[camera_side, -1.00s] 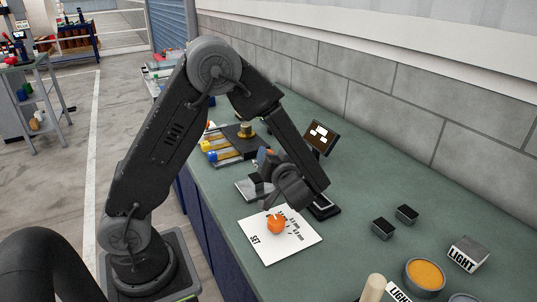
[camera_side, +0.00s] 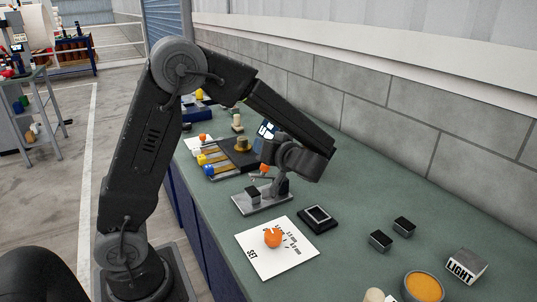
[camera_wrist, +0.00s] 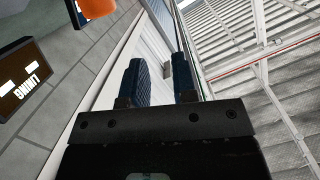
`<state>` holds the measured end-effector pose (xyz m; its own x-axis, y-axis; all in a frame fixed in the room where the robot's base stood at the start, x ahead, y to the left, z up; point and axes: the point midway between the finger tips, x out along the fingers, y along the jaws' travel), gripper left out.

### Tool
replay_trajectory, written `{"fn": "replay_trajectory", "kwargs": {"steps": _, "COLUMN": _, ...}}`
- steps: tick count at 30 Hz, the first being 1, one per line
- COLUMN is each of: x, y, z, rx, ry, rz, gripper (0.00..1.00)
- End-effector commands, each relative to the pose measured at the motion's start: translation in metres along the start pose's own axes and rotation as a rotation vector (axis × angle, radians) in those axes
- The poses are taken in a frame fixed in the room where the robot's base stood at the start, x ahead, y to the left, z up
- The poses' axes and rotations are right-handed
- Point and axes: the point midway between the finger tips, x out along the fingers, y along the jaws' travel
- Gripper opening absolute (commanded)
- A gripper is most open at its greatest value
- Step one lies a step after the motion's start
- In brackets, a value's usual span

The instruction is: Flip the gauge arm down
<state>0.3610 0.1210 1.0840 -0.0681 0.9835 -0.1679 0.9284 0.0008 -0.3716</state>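The gauge stand has a grey base plate (camera_side: 272,203) with a small dark block on it and a grey post at its right. An orange part (camera_side: 265,168), which looks like the gauge arm's tip, shows raised beside the post; its joint is hidden by my wrist. In the wrist view an orange piece (camera_wrist: 96,7) shows at the top edge, left of the fingers. My gripper (camera_side: 267,150) is just above the stand, partly hidden in the side view. In the wrist view its blue fingers (camera_wrist: 161,78) stand apart with nothing between them, pointing upward past the wall.
A white SET card (camera_side: 285,262) with an orange knob (camera_side: 272,238) lies in front. A black framed pad (camera_side: 318,218) is right of it. A screen (camera_wrist: 22,76) stands beyond my gripper. A dark rack (camera_side: 236,155) is behind left. Dark blocks (camera_side: 381,240) are at right.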

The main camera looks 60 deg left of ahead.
Motion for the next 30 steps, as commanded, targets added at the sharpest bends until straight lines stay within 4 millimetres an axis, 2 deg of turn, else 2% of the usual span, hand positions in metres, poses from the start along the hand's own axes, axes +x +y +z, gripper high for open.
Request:
{"fn": "replay_trajectory", "kwargs": {"steps": 1, "x": 0.006, "y": 0.001, "z": -0.005, "rx": -0.013, "ry": -0.108, "rz": -0.081, "gripper": 0.21}}
{"fn": "replay_trajectory", "kwargs": {"steps": 3, "x": 0.01, "y": 0.002, "z": -0.009, "rx": -0.014, "ry": -0.286, "rz": -0.179, "gripper": 0.14}}
{"fn": "replay_trajectory", "kwargs": {"steps": 7, "x": 0.01, "y": 0.011, "z": -0.025, "rx": -0.012, "ry": -0.647, "rz": -0.271, "gripper": 0.02}}
{"fn": "replay_trajectory", "kwargs": {"steps": 12, "x": 0.005, "y": 0.025, "z": -0.061, "rx": -0.01, "ry": -1.074, "rz": -0.209, "gripper": 0.0}}
{"fn": "replay_trajectory", "kwargs": {"steps": 15, "x": 0.003, "y": 0.03, "z": -0.084, "rx": -0.009, "ry": -1.241, "rz": -0.12, "gripper": 0.0}}
{"fn": "replay_trajectory", "kwargs": {"steps": 19, "x": 0.0, "y": 0.032, "z": -0.104, "rx": -0.007, "ry": -1.357, "rz": -0.028, "gripper": 0.0}}
{"fn": "replay_trajectory", "kwargs": {"steps": 22, "x": -0.001, "y": 0.033, "z": -0.108, "rx": -0.003, "ry": -1.388, "rz": 0.002, "gripper": 0.0}}
{"fn": "replay_trajectory", "kwargs": {"steps": 26, "x": 0.0, "y": 0.033, "z": -0.101, "rx": -0.001, "ry": -1.392, "rz": 0.006, "gripper": 0.0}}
{"fn": "replay_trajectory", "kwargs": {"steps": 30, "x": 0.003, "y": 0.032, "z": -0.084, "rx": 0.0, "ry": -1.391, "rz": 0.004, "gripper": 0.0}}
